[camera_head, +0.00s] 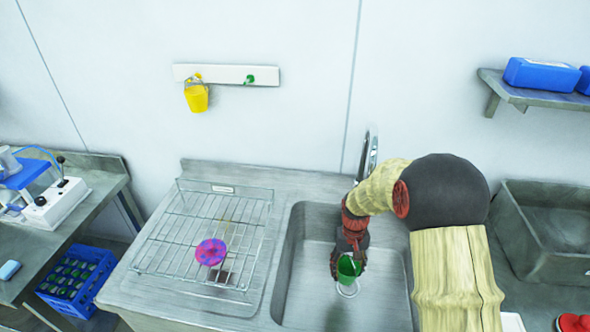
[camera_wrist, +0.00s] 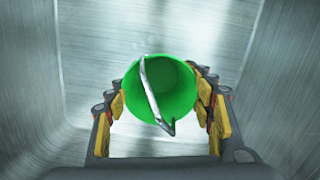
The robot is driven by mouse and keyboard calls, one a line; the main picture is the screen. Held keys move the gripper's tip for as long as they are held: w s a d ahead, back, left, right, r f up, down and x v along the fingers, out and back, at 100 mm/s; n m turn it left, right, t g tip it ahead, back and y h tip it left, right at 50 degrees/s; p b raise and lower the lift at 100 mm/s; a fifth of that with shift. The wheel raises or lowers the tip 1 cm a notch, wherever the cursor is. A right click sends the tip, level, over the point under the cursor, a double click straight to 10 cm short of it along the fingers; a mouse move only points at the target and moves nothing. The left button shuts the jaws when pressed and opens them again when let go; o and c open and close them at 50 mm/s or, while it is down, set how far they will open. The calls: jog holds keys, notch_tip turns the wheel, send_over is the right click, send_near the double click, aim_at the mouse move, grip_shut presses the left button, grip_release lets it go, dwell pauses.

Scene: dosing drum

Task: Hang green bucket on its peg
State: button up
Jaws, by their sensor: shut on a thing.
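The green bucket (camera_head: 349,267) is in my gripper (camera_head: 349,254) over the sink basin. In the wrist view the green bucket (camera_wrist: 176,100) sits between the two yellow-padded fingers of my gripper (camera_wrist: 165,98), its open mouth facing the camera. Its pale handle (camera_wrist: 150,85) lies across the mouth. A green peg (camera_head: 249,79) sticks out of the white wall rail (camera_head: 226,75) and is bare. A yellow bucket (camera_head: 196,97) hangs at the left part of the same rail.
A wire drying rack (camera_head: 160,262) with a pink and purple round item (camera_head: 211,252) stands left of the sink (camera_head: 298,270). The faucet (camera_head: 370,152) rises behind the basin, close to my arm. A shelf (camera_head: 520,93) with blue boxes (camera_head: 541,74) is at upper right.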

jog(key=shift+w+a+r, duration=0.1)
jog(key=shift+a+r, duration=0.15)
jog(key=shift+a, duration=0.1)
jog(key=s+a+f+m+t, duration=0.1)
jog(key=s+a+m, duration=0.3)
jog(key=m, duration=0.8)
jog(key=s+a+m+t+y, duration=0.1)
jog(key=s+a+m, duration=0.3)
jog(key=m, duration=0.8)
jog(key=shift+a+f+m, duration=0.35)
jog(key=shift+f+m, duration=0.05)
jog(key=shift+s, duration=0.1)
notch_tip(320, 180, down, 10)
jog(key=b, duration=0.3)
jog(key=shift+r, duration=0.2)
jog(key=shift+f, duration=0.2)
